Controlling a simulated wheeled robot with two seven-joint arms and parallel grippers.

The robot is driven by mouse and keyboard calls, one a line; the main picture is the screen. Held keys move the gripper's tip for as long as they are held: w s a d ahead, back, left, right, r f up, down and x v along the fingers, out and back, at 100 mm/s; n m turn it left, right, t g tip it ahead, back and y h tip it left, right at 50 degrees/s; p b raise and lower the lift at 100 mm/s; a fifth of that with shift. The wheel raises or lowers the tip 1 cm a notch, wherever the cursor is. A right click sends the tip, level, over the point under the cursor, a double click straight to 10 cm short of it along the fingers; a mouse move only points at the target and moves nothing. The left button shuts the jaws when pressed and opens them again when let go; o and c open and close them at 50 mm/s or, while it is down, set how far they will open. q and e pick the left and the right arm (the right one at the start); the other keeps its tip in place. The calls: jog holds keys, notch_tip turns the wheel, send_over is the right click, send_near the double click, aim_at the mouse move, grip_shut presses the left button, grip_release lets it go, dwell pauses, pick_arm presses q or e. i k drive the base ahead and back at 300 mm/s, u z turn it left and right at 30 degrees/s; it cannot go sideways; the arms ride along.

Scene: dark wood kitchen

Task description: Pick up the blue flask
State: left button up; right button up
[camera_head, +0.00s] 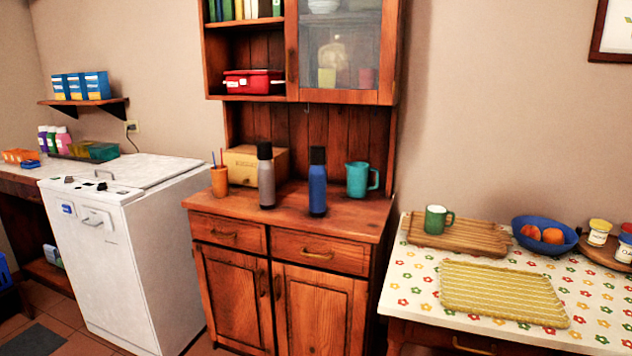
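The blue flask (317,187) stands upright on the counter of the wooden cabinet (280,222). It has a black cap and stands near the counter's front edge. A grey flask (266,180) of similar shape, also black-capped, stands to its left with a gap between them. A teal jug (361,179) stands to its right and a little behind. Neither of my grippers shows in the head view.
The upper cabinet (345,95) overhangs the counter's back. A white appliance (140,265) stands left; a table with a yellow mat (502,292) stands right.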

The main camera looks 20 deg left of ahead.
aim_at(317, 172)
jog(key=u, duration=0.05)
jog(key=k, duration=0.4)
jog(key=z, duration=0.2)
jog(key=i, duration=1.25)
jog(key=u, duration=0.6)
